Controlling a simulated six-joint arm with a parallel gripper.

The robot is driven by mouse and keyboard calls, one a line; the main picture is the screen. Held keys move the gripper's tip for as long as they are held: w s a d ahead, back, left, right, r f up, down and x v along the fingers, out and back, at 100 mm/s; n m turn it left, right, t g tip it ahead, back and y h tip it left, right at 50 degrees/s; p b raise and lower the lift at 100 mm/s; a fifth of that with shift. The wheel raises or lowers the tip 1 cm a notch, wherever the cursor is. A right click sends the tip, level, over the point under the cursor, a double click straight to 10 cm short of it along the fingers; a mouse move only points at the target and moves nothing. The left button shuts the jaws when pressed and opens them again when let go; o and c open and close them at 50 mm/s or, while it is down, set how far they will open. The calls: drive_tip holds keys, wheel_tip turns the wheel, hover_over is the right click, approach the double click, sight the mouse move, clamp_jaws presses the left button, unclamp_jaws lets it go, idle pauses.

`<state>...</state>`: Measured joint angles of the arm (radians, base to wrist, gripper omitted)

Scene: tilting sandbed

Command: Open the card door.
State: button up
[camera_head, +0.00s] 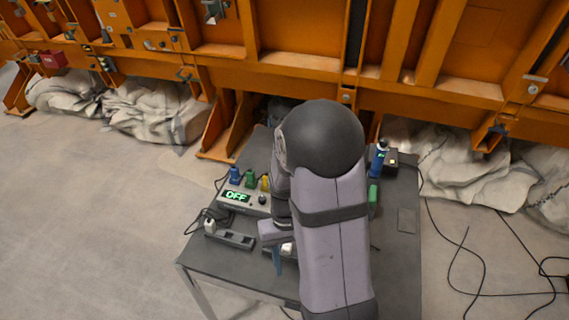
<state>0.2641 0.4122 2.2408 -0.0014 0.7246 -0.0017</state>
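I cannot make out a card door in this view; my arm covers the middle and right of the dark table (330,313). My gripper (277,262) shows only in part, left of the arm, low over the table's front half. A bluish finger points down from it beside a small grey unit with a white part (287,248). Its other finger and the gap between them are hidden, so I cannot tell whether it is open or shut. A light grey box (242,205) with a green "OFF" display and a dark knob stands left of the arm.
Blue, green and yellow parts (249,179) stand behind the display box. A grey strip with a white plug (230,238) lies at the table's left. A blue upright item (378,158) and a dark box (392,160) stand back right. Orange framework (280,70) rises behind.

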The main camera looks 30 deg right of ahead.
drive_tip(key=w+d+r+t+p, duration=0.1)
drive_tip(key=w+d, duration=0.3)
drive_tip(key=w, duration=0.4)
drive_tip(key=w+d+r+t, duration=0.1)
drive_tip(key=w+d+r, duration=0.2)
drive_tip(key=w, duration=0.5)
drive_tip(key=w+d+r+t+h+p, duration=0.1)
drive_tip(key=w+d+r, duration=0.3)
drive_tip(key=w, duration=0.4)
drive_tip(key=shift+w+d+n+p, duration=0.2)
drive_tip(key=shift+d+n+p, duration=0.1)
drive_tip(key=shift+d+n, duration=0.1)
wheel_tip(320, 180, up, 3)
drive_tip(key=shift+s+a+f+n, duration=0.1)
drive_tip(key=shift+f+n, duration=0.1)
drive_tip(key=shift+n, duration=0.7)
drive_tip(key=shift+f, duration=0.1)
drive_tip(key=shift+f+p, duration=1.35)
drive_tip(key=shift+f, duration=2.25)
clamp_jaws()
